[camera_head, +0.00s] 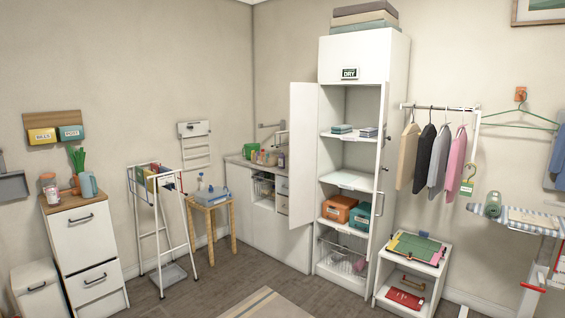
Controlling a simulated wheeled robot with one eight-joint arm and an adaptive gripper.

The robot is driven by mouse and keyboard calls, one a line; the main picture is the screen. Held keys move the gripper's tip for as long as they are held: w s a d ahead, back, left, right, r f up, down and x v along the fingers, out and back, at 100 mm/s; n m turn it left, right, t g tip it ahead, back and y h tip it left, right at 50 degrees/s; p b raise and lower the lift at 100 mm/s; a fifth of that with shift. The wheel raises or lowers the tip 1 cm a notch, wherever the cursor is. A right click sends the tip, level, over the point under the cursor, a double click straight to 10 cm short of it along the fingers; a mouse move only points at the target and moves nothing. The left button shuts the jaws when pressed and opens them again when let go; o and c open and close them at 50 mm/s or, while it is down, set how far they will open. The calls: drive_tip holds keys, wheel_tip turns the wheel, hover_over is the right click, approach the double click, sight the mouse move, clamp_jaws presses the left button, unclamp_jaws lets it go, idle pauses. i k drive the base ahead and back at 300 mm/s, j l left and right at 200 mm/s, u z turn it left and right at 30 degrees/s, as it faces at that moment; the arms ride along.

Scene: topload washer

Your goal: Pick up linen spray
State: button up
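I cannot tell for certain which item is the linen spray. A small clear bottle (201,182) that may be it stands at the back of a light wooden stool (209,203), left of the middle. A pale blue stack (211,196) lies in front of it on the stool. Another small bottle (281,161) stands at the right end of the white counter (240,161). My gripper is not in view.
A white drying rack (161,232) stands just left of the stool. A tall cabinet (365,50) stands open, its left door (303,150) swung out by the counter. A clothes rail (440,108) and ironing board (532,225) are on the right. The floor (215,285) in front is clear around a rug (270,305).

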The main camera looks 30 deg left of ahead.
sight(281, 157)
drive_tip(key=i+l, duration=0.2)
drive_tip(key=l, duration=0.15)
drive_tip(key=i+l, duration=0.2)
drive_tip(key=l, duration=0.15)
drive_tip(key=i+l, duration=0.2)
drive_tip(key=l, duration=0.2)
drive_tip(key=i+l+u, duration=0.1)
drive_tip(key=i, duration=0.45)
drive_tip(key=i+l+u, duration=0.15)
drive_tip(key=i+l, duration=0.25)
drive_tip(key=i, duration=0.15)
drive_tip(key=i+l+u, duration=0.1)
drive_tip(key=i+l, duration=0.2)
drive_tip(key=i, duration=0.2)
drive_tip(key=i+j+u, duration=0.25)
drive_tip(key=u, duration=0.2)
drive_tip(key=i+j+u, duration=0.15)
drive_tip(key=i+u, duration=0.7)
drive_tip(key=i+l+u, duration=0.1)
drive_tip(key=i+u, duration=0.3)
drive_tip(key=i+l+u, duration=0.2)
drive_tip(key=u, duration=0.25)
drive_tip(key=i+j, duration=0.1)
drive_tip(key=i, duration=0.45)
drive_tip(key=i+z, duration=0.15)
drive_tip(key=i, duration=0.4)
drive_tip(key=i+j, duration=0.2)
drive_tip(key=i, duration=0.35)
drive_tip(key=i+j+z, duration=0.1)
drive_tip(key=i, duration=0.4)
